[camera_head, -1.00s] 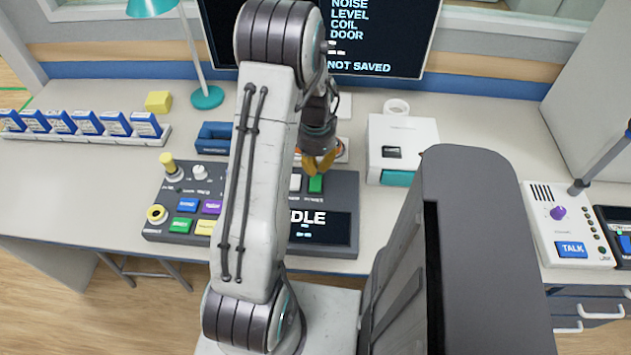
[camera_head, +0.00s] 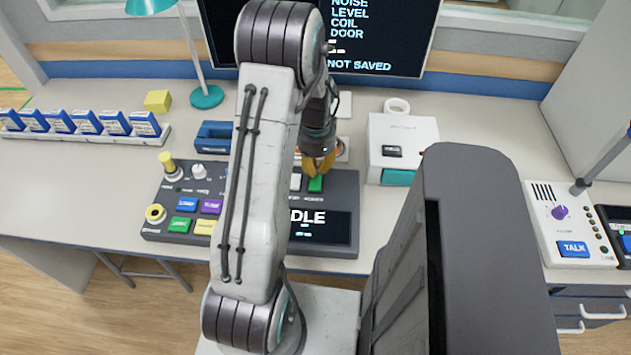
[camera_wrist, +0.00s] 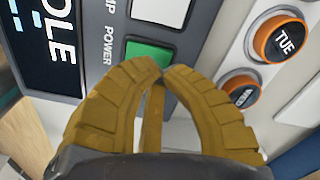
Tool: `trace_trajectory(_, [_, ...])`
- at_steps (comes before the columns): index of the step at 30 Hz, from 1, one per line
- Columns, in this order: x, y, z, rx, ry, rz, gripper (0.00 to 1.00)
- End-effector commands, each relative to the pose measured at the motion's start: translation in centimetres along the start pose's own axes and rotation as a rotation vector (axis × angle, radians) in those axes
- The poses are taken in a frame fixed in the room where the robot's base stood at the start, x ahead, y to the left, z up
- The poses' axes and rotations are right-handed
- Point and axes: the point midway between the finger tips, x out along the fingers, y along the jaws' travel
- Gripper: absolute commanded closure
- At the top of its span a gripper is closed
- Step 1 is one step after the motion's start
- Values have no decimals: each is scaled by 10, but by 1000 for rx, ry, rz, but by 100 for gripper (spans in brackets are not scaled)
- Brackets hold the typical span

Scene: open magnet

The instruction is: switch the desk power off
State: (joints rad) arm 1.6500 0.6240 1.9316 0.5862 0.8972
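The desk console (camera_head: 345,235) is a dark grey panel with coloured buttons and a small screen ending in "DLE". Its green power switch (camera_head: 315,184) is at the upper right of the panel. In the wrist view the green switch (camera_wrist: 148,53) sits beside the label "POWER". My gripper (camera_head: 318,168) has yellow-brown fingers and is right at the switch. In the wrist view the fingertips (camera_wrist: 160,68) come together with nothing visible between them, and they overlap the edge of the switch. I cannot tell whether they touch it.
A white switch (camera_wrist: 160,10) is next to the green one. Orange-ringed round buttons, one marked "TUE" (camera_wrist: 283,40), lie close by. A white box (camera_head: 405,135) stands right of my gripper. A monitor (camera_head: 380,40) is behind. A talk panel (camera_head: 570,225) is at the right.

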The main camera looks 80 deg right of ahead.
Motion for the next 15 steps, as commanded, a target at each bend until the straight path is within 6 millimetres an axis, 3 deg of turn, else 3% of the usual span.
trace_trajectory(15, [8, 0, 0, 0, 0, 0, 100])
